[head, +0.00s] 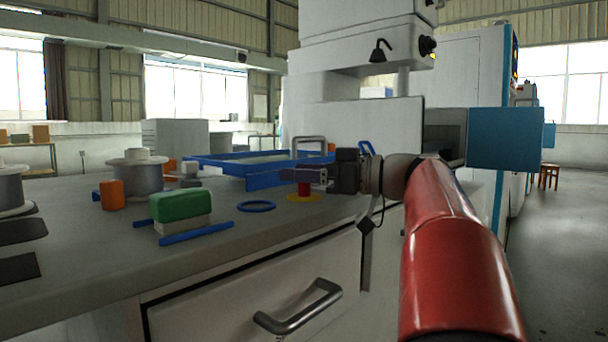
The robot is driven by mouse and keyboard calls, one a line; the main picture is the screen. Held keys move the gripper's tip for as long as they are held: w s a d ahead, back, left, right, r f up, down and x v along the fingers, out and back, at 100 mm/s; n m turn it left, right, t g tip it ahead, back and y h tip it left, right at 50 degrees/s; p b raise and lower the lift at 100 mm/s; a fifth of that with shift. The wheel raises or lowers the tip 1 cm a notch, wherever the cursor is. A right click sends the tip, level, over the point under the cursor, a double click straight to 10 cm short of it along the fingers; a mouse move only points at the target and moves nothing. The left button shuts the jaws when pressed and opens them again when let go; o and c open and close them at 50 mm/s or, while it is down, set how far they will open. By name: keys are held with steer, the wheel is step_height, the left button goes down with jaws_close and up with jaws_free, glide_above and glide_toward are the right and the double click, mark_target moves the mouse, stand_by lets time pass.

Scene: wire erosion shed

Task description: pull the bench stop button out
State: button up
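The bench stop button (304,188) is a small red knob on a round yellow base (303,197), standing on the grey bench top near its right end. My gripper (289,175) reaches in from the right, with its fingers pointing left just above or around the red knob. The fingers hide the top of the button. They are seen from the side, so the gap between them does not show, and I cannot tell whether they touch the knob.
A blue tray (217,163) lies behind the button. A drawer handle (298,308) sticks out below the bench edge.

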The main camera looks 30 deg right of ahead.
steer(key=v, duration=0.8)
steer(key=shift+w, duration=0.1)
stand_by(0.5)
